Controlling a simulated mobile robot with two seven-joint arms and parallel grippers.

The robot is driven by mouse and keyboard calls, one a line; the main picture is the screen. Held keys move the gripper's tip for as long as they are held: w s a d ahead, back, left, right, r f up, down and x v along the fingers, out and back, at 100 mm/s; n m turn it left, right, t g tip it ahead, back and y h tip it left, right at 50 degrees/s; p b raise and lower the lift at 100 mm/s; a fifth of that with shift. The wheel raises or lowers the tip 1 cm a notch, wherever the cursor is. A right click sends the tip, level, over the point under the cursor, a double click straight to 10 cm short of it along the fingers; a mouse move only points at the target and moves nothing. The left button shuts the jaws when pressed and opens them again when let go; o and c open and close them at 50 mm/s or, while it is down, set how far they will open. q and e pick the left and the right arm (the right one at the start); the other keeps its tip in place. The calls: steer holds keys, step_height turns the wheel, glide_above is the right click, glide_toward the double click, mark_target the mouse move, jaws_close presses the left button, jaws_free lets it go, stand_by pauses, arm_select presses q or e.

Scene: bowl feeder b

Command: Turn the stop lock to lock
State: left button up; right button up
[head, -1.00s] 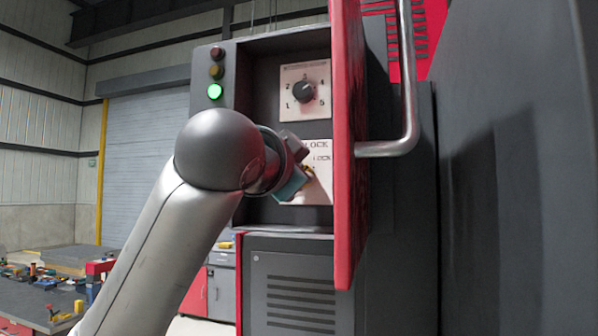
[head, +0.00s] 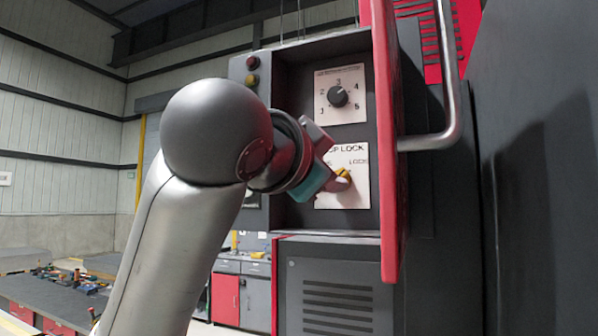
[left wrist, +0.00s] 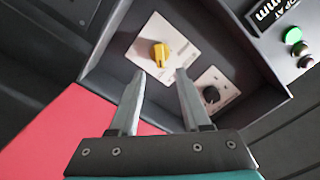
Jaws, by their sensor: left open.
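The stop lock is a yellow knob (head: 343,174) on a white plate (head: 352,196) marked "LOCK", inside a dark cabinet recess. In the head view my left gripper (head: 326,177) is at the knob's left and partly covers the plate's lettering. In the left wrist view the left gripper (left wrist: 160,75) is open and empty. The yellow knob (left wrist: 160,53) shows ahead of the gap between its fingertips, and no contact is visible. The knob's exact setting is hard to read. My right gripper is not in view.
A black numbered dial (head: 338,97) sits above the lock plate. The open red door (head: 388,150) with its metal handle (head: 447,100) stands close at the right of the recess. A workbench (head: 50,300) with tools is at the lower left.

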arm_select(q)
steer(key=b+v, duration=0.1)
steer(key=v, duration=0.8)
steer(key=shift+s+b, duration=0.25)
steer(key=shift+b, duration=0.1)
steer(key=shift+a, duration=0.1)
